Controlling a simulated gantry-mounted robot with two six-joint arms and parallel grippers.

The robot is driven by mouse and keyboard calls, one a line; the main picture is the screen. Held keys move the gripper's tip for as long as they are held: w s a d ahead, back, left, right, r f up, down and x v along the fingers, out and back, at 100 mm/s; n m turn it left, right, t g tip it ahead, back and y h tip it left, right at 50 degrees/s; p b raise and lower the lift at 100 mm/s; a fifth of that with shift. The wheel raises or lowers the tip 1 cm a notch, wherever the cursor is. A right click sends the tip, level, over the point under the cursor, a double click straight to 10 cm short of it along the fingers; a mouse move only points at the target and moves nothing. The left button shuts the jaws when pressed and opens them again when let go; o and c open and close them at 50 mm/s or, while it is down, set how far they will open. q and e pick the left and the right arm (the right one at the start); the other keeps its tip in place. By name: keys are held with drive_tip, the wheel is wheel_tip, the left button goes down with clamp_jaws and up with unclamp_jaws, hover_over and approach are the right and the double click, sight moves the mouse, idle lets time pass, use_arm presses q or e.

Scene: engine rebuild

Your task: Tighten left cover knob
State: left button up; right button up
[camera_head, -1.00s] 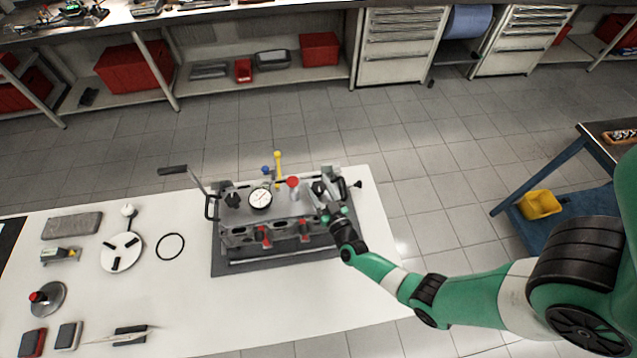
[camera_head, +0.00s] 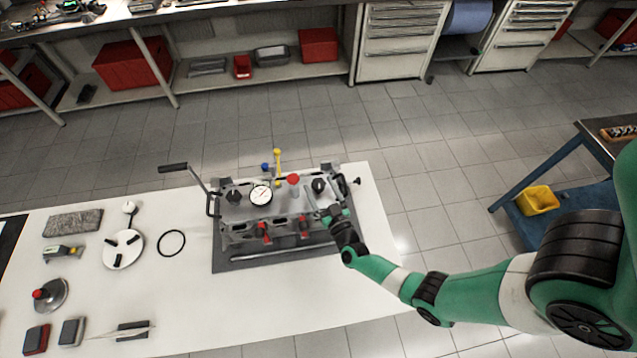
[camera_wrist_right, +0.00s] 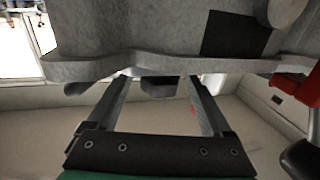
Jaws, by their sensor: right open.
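The left cover knob (camera_head: 234,197) is black and sits on the left part of the grey engine cover (camera_head: 283,208). A second black knob (camera_head: 319,185) stands on the right part of the cover. My right gripper (camera_head: 317,209) is open, just in front of the right knob and well to the right of the left one. In the right wrist view its two fingers (camera_wrist_right: 158,84) are apart, with a grey metal casting (camera_wrist_right: 150,40) above and beyond them. No knob is clearly between the fingers there. My left gripper is not in view.
A dial gauge (camera_head: 260,195), a red-capped part (camera_head: 293,181) and a yellow handle (camera_head: 277,160) rise between the two knobs. A black-ended lever (camera_head: 173,168) sticks out at the left. Loose tools lie on the left of the white table (camera_head: 190,290).

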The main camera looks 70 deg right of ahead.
drive_tip(key=p+v, duration=0.1)
drive_tip(key=v, duration=0.9)
drive_tip(key=shift+p, duration=0.3)
